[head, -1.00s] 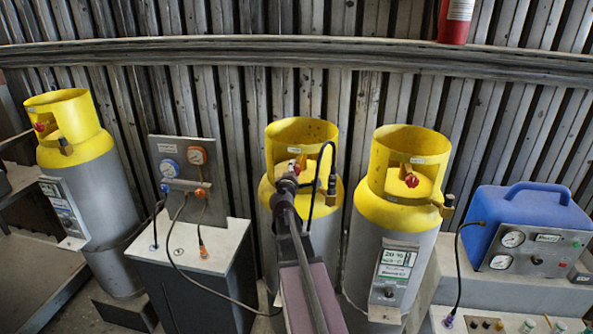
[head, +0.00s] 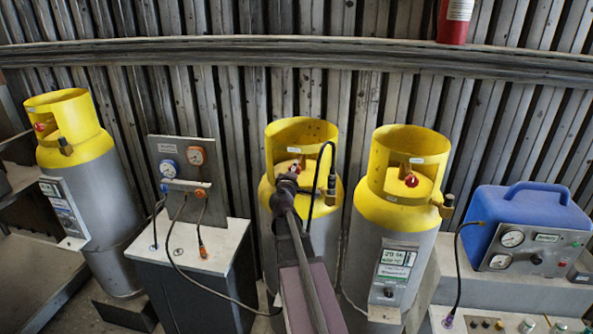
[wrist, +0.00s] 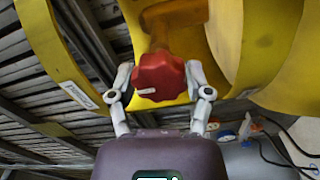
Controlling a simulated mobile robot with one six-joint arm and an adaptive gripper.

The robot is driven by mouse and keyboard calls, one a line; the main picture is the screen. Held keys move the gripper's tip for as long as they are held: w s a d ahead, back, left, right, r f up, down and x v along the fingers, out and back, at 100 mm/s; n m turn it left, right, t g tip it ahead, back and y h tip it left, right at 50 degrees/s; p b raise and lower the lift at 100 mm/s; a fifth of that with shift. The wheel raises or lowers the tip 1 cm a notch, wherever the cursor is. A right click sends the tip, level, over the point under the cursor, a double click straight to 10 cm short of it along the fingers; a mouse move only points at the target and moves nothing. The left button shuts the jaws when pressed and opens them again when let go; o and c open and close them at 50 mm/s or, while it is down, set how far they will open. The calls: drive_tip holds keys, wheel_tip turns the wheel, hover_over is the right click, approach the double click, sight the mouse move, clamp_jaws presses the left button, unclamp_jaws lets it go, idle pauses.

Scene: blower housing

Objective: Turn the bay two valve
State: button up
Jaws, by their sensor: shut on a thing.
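The red valve knob (wrist: 159,78) sits under the yellow collar of the middle gas cylinder (head: 303,130). My gripper (wrist: 160,82) has one grey finger on each side of the knob and is shut on it. A short white mark shows on the knob's face. In the head view my arm covers much of this cylinder's front, and only a little of the knob (head: 296,167) shows above my gripper (head: 289,178). No bay number is readable.
A similar cylinder with a red knob (head: 411,180) stands close on the right, another cylinder (head: 85,140) at far left. A gauge panel (head: 183,170) with hoses is left of the middle cylinder. A thin black hose (head: 318,175) rises beside my gripper. A blue unit (head: 530,215) is far right.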

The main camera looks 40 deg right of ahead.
drive_tip(key=shift+s, duration=0.15)
drive_tip(key=o, duration=1.1)
drive_tip(key=shift+o, duration=0.2)
drive_tip(key=v, duration=1.2)
